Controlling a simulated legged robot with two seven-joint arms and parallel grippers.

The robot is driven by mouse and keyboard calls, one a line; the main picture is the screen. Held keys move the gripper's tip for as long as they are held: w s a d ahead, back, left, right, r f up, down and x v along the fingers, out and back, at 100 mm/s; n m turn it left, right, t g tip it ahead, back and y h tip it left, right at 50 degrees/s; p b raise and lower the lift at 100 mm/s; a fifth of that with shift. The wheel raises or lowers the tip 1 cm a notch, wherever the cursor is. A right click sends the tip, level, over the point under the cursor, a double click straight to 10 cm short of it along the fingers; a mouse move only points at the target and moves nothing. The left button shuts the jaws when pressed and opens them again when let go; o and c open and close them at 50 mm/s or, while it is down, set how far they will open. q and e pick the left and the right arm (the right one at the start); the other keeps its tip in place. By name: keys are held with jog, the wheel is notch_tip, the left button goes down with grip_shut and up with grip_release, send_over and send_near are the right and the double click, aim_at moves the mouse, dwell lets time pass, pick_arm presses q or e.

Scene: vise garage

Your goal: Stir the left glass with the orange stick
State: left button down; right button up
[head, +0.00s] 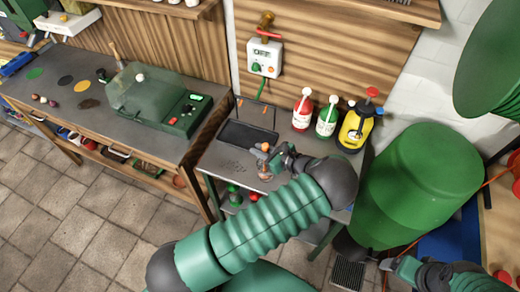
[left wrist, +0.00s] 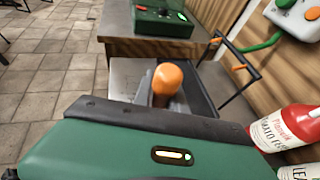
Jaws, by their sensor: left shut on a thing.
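My left gripper (head: 272,158) is over the small grey counter (head: 222,160), in front of the dark sink (head: 245,138). It is shut on the orange stick, whose rounded orange end (left wrist: 167,79) shows in the left wrist view beyond my green gripper body. In the head view a bit of orange (head: 265,147) shows at the fingertips.
A red-labelled bottle (head: 302,114), a green-labelled bottle (head: 327,120) and a yellow sprayer (head: 357,128) stand at the counter's back right. A green machine (head: 160,98) is on the workbench to the left. A large green barrel (head: 420,185) blocks the right side.

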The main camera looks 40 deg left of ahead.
pick_arm(q)
notch_tip(320, 180, up, 10)
jog(key=p, duration=0.6)
jog(key=shift+w+d+f+p, duration=0.15)
jog(key=shift+w+d+p, duration=0.1)
jog(key=shift+p, duration=0.15)
jog(key=shift+f, duration=0.1)
notch_tip(320, 180, up, 5)
jog(key=p, duration=0.4)
dwell(0.5)
jog(key=c, duration=1.9)
grip_release()
jog(key=shift+c, duration=0.2)
grip_shut()
jog(key=shift+f, duration=0.1)
